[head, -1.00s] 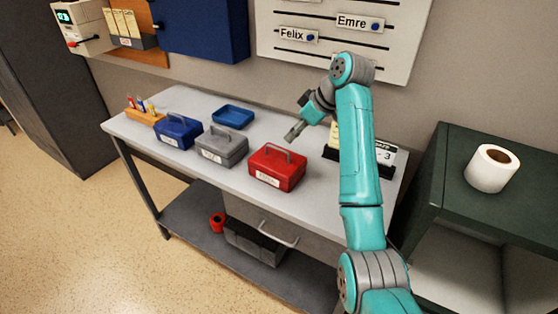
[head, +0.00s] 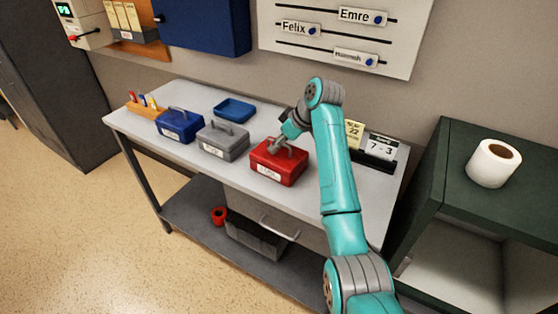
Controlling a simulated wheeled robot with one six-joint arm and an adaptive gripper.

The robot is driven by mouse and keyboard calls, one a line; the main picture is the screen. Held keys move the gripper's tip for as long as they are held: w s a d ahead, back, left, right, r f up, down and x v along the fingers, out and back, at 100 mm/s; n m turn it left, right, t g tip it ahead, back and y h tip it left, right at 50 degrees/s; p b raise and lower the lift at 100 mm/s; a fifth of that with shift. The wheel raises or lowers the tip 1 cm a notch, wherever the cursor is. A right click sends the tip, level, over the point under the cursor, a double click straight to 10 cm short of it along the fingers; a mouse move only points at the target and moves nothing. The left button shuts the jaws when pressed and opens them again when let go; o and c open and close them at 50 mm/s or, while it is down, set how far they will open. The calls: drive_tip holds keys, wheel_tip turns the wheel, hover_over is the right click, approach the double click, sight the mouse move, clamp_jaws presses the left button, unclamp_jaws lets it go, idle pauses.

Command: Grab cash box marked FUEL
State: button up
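Three cash boxes with top handles and white front labels stand in a row on the grey table (head: 330,207). They are a blue box (head: 180,126), a grey box (head: 223,141) and a red box (head: 279,165). The label writing is too small to read, so I cannot tell which is marked FUEL. My gripper (head: 276,148) is at the top of the red box, by its handle. Whether its fingers are open or shut around the handle is too small to tell. The red box sits on the table.
A blue tray (head: 235,110) lies behind the boxes, and a pen holder (head: 146,110) stands at the left end. A calendar and date stand (head: 377,150) are at the right rear. A green cabinet (head: 445,170) with a paper roll (head: 493,163) stands at the right.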

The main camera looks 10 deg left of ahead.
clamp_jaws()
drive_tip(key=shift+r, duration=0.15)
